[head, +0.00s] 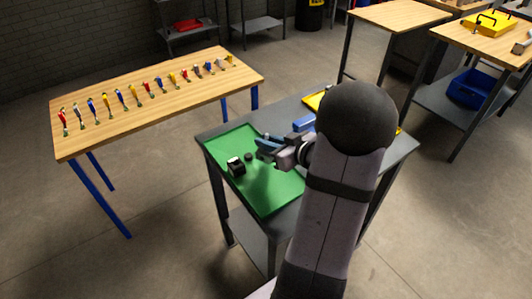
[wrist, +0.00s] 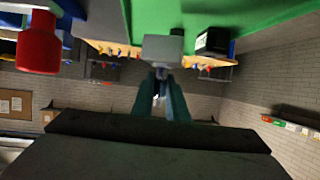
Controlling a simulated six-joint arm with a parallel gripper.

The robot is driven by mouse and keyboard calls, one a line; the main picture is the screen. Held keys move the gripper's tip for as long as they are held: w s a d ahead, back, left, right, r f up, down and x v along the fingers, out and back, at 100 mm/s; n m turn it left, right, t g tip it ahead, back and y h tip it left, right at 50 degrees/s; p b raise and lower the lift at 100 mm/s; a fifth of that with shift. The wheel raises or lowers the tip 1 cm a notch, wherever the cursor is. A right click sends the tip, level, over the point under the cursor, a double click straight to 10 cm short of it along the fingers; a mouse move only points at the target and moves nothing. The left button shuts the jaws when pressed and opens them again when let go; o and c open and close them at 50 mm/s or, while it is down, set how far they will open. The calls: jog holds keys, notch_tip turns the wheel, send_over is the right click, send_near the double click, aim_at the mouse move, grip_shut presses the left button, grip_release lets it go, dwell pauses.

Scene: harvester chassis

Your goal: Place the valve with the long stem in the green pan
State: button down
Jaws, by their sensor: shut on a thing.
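The green pan (head: 274,190) lies on the grey cart, and its green surface fills the top of the wrist view (wrist: 270,12). My gripper (head: 262,146) is over the pan in the head view. In the wrist view its two teal fingers (wrist: 162,98) are shut on the thin stem of a valve. The valve's grey block-like body (wrist: 163,47) sticks out past the fingertips toward the pan. Whether it touches the pan is unclear. The stem is largely hidden between the fingers, so its length is hard to judge.
A black block (head: 236,166) lies in the pan near the gripper. A blue thing (head: 304,122) and a yellow tray (head: 314,101), partly behind my arm, are on the cart. A red-capped thing (wrist: 39,45) shows in the wrist view. A wooden table (head: 160,105) holds a row of small coloured items.

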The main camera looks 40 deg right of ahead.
jog(key=shift+f+b, duration=0.3)
jog(key=shift+f, duration=1.65)
jog(key=shift+f, duration=0.2)
jog(key=c, duration=1.7)
grip_release()
jog(key=shift+c, duration=0.2)
jog(key=shift+r, duration=0.1)
jog(key=shift+r, duration=0.15)
jog(key=v, duration=1.2)
